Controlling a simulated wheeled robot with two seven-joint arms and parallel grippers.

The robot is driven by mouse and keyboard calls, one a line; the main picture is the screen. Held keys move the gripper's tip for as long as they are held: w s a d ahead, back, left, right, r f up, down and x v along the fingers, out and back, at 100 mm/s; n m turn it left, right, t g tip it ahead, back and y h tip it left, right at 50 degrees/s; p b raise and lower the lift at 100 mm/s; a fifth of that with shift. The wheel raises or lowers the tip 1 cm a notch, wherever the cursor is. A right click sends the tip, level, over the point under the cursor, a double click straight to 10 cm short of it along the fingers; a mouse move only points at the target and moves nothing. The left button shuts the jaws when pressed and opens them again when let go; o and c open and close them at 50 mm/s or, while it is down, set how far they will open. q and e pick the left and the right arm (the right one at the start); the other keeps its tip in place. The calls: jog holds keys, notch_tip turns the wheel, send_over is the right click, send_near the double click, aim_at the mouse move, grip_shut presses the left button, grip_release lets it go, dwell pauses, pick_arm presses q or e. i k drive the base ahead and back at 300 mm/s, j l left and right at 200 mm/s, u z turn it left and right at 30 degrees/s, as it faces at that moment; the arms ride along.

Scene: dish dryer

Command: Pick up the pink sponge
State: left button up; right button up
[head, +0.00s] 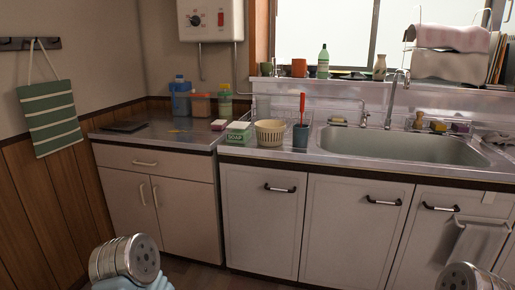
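A small pink block (219,125), which looks like a sponge, lies on the left counter near its right end, just left of the green-and-white soap box (238,132). Another small block with a dark pink top (460,127) sits on the ledge behind the sink at the right, beside a yellow block (438,127). I cannot tell from this distance which of the two pink blocks is the sponge. Neither of my grippers is in view; only parts of my arms show at the bottom edge, well away from both blocks.
A cream basket (270,132) and a dark cup (301,136) with a red-handled tool stand right of the soap box. Bottles and containers (181,97) line the left counter's back. The sink (400,146) is at right. The left counter's front is mostly clear.

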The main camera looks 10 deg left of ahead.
aim_at(218, 124)
jog(key=i+j+u, duration=0.3)
jog(key=i, duration=0.2)
jog(key=i+u, duration=0.3)
jog(key=i, duration=0.2)
